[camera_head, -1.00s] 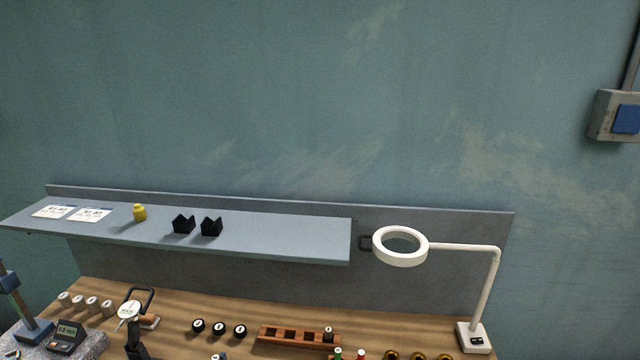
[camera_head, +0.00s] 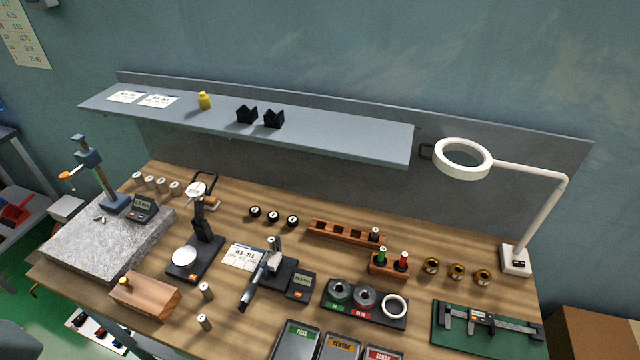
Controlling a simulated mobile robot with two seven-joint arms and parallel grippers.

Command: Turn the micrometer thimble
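The bench micrometer (camera_head: 272,262) stands on a dark base at the front middle of the wooden bench. Its dark thimble (camera_head: 251,291) points down and to the left, towards the front of the bench. A small digital readout (camera_head: 301,285) sits at the right of its base; its digits are too small to read surely. A printed card (camera_head: 243,257) lies behind it on the left. Neither of my grippers is in view.
A dial gauge stand (camera_head: 203,238) and a granite plate (camera_head: 90,242) are left of the micrometer. Two metal cylinders (camera_head: 205,291) stand near its thimble. Ring gauges (camera_head: 364,299) are to its right, labelled trays (camera_head: 298,341) in front. A magnifier lamp (camera_head: 533,220) stands far right.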

